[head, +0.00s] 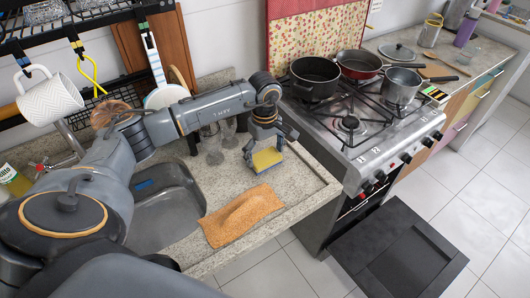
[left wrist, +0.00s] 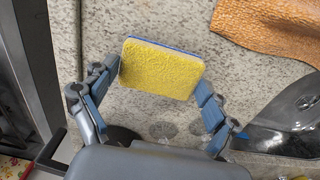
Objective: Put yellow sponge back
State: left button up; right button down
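The yellow sponge (head: 267,159) is at my left gripper (head: 265,146), over the stone counter right of the sink. In the left wrist view the sponge (left wrist: 160,69) shows its yellow face, with a blue strip along one edge. It sits slightly tilted between the two fingertips of my left gripper (left wrist: 158,78), which meet its opposite sides. I cannot tell whether it touches the counter. My right gripper is not in view.
An orange cloth (head: 241,215) lies on the counter (head: 300,187) near its front edge. The sink (head: 168,212) is to the left, with drinking glasses (head: 212,150) behind. The stove (head: 360,125) with pots stands to the right. A rack (head: 75,22) with a hanging mug (head: 50,101) is above left.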

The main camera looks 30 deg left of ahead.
aim_at(265, 156)
pick_arm(q)
jog(key=shift+o, duration=0.6)
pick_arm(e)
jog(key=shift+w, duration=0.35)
pick_arm(q)
jog(key=shift+r, duration=0.1)
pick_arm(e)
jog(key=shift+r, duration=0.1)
pick_arm(q)
jog(key=shift+r, duration=0.2)
notch_tip(265, 156, up, 12)
jog(key=b, duration=0.2)
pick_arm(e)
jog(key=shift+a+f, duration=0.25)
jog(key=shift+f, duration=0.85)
pick_arm(q)
jog(key=shift+f, duration=0.1)
